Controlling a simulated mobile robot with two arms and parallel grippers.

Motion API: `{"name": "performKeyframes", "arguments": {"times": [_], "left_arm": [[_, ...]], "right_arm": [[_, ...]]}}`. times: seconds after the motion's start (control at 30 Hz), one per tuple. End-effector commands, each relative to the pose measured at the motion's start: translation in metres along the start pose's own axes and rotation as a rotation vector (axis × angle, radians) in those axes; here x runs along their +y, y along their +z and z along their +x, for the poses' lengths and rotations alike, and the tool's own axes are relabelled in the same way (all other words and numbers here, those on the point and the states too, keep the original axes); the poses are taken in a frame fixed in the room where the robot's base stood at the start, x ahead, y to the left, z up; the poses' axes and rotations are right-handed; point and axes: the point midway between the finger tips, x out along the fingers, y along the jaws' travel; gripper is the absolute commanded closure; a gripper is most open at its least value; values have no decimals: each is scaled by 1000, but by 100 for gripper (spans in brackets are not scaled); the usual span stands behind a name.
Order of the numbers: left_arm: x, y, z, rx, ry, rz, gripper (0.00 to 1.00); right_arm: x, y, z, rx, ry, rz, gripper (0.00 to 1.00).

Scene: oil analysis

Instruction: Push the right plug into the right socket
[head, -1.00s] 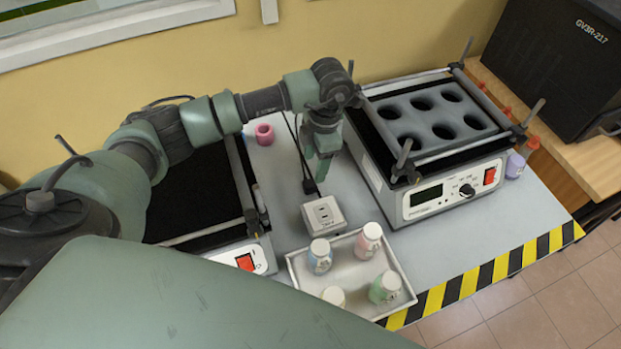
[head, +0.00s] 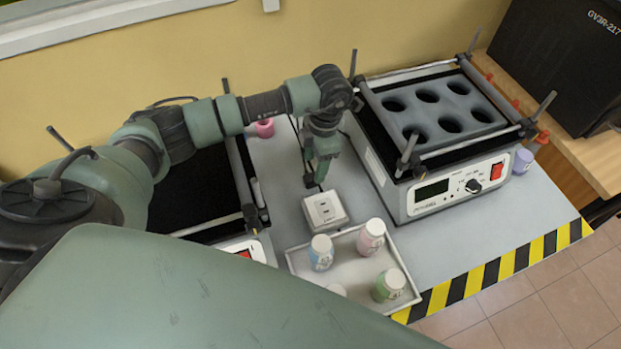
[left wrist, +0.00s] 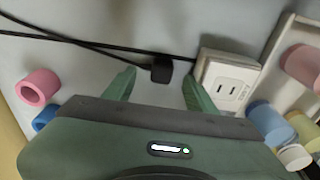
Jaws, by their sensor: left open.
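A white socket box (head: 325,208) with slot holes lies on the grey table between the two machines. It also shows in the left wrist view (left wrist: 228,82), right of the fingers. A small black plug (left wrist: 162,68) on a black cable lies between the fingertips of my left gripper (left wrist: 160,80), a little short of the socket. The fingers are apart, with gaps on both sides of the plug. In the head view, my left gripper (head: 318,175) points down just behind the socket and largely hides the plug. My right gripper is not in view.
A white tray (head: 295,262) with several capped bottles stands close in front of the socket. A machine with a round-holed block (head: 450,195) stands at right, a black-topped one (head: 190,195) at left. A pink ring-shaped item (left wrist: 38,87) lies near the cables.

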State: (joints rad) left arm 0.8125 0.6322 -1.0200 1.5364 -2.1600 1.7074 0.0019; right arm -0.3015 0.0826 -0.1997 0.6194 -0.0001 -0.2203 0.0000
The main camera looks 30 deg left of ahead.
Motion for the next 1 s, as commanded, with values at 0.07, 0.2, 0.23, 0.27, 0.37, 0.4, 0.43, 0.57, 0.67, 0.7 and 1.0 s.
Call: {"name": "performKeyframes", "arguments": {"times": [0.07,0.2,0.23,0.27,0.37,0.4,0.43,0.57,0.67,0.7,1.0], "left_arm": [[0,0,0,-1,0,0,44],[-1,0,2,0,-1,0,44],[-1,-1,5,0,-2,0,44],[-2,-2,8,1,-3,0,44],[-4,-6,23,3,-4,-1,44],[-5,-7,29,2,-5,-1,44],[-5,-6,34,1,-3,-1,44],[-4,-6,48,0,-2,-1,44],[-3,-5,51,-1,0,0,44],[-3,-5,52,-2,0,0,44],[-3,-5,51,-1,0,0,58]], "right_arm": [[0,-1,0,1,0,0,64],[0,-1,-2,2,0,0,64],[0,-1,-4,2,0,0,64],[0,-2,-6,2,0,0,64],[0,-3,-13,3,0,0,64],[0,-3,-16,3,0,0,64],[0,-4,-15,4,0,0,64],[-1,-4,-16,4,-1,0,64],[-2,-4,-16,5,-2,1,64],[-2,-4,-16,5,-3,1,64],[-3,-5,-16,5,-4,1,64]]}}
